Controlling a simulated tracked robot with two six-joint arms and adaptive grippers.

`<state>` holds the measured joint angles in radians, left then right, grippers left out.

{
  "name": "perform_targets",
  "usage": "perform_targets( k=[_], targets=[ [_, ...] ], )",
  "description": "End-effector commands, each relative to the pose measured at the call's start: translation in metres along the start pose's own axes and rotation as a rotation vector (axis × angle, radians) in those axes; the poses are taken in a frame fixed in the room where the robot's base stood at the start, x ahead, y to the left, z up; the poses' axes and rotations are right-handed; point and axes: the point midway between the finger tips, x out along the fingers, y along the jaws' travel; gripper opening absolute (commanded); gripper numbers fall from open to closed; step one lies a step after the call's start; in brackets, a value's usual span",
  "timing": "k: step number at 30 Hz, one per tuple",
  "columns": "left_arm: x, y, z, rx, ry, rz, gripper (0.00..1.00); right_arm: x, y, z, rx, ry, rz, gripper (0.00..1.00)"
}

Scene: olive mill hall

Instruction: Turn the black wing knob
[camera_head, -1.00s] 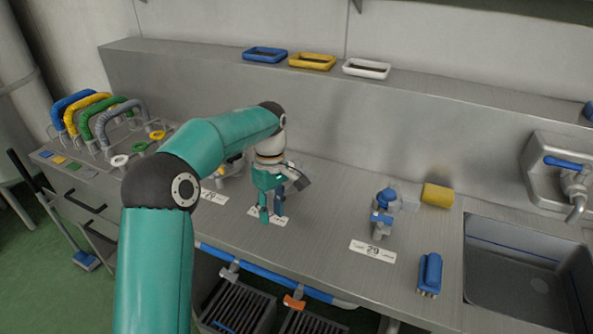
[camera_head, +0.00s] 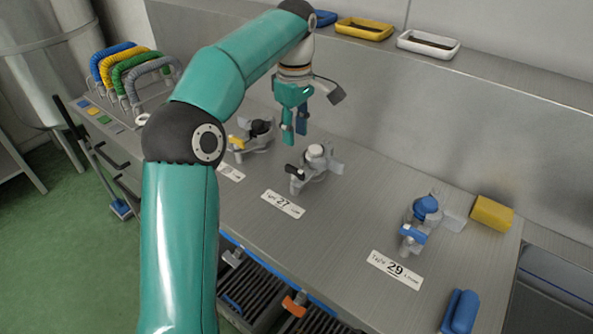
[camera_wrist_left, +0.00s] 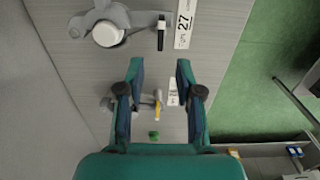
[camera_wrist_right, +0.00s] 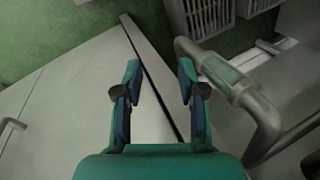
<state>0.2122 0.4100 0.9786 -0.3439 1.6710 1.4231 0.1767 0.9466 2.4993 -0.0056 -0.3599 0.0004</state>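The black wing knob (camera_head: 295,171) sits on the front of a grey tap (camera_head: 318,168) with a white cap, behind the label with 27. In the left wrist view the knob (camera_wrist_left: 161,35) points along the label, beyond my fingertips. My left gripper (camera_head: 294,138) is open and empty, above and behind this tap, apart from the knob. It also shows in the left wrist view (camera_wrist_left: 159,69), its fingers spread with bench between them. My right gripper (camera_wrist_right: 160,69) is open and empty, away from the taps.
A tap with a yellow knob (camera_head: 236,143) stands left, one with a blue knob (camera_head: 413,235) right. A yellow sponge (camera_head: 491,213) and a blue brush (camera_head: 460,311) lie further right. Trays (camera_head: 428,44) line the back ledge. A pipe rail (camera_wrist_right: 235,90) is beside my right gripper.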

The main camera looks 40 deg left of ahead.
Motion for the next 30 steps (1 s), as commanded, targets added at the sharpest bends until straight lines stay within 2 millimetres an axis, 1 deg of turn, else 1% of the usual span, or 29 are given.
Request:
perform_targets(
  k=[1, 6, 12, 15, 21, 29, 30],
  targets=[
    [0.015, -0.001, 0.000, 0.001, 0.000, -0.004, 0.35, 0.007, 0.003, 0.000, 0.000, 0.000, 0.000, 0.40],
    [0.052, 0.000, 0.001, 0.003, -0.001, -0.003, 0.35, 0.015, 0.005, 0.000, 0.000, 0.000, 0.000, 0.40],
    [0.086, 0.000, 0.001, 0.002, -0.001, -0.002, 0.35, 0.020, 0.007, 0.000, 0.000, 0.001, 0.000, 0.40],
    [0.097, 0.001, 0.001, 0.003, 0.000, -0.001, 0.35, 0.021, 0.008, 0.000, 0.000, 0.001, 0.000, 0.40],
    [0.107, 0.001, 0.002, 0.004, 0.000, 0.001, 0.35, 0.022, 0.008, -0.001, 0.000, 0.001, 0.000, 0.40],
    [0.108, 0.001, 0.002, 0.004, 0.000, 0.001, 0.35, 0.022, 0.008, -0.001, 0.000, 0.001, 0.000, 0.40],
    [0.108, 0.001, 0.002, 0.004, 0.000, 0.001, 0.29, 0.022, 0.008, -0.001, 0.000, 0.001, 0.000, 0.40]
  ],
)
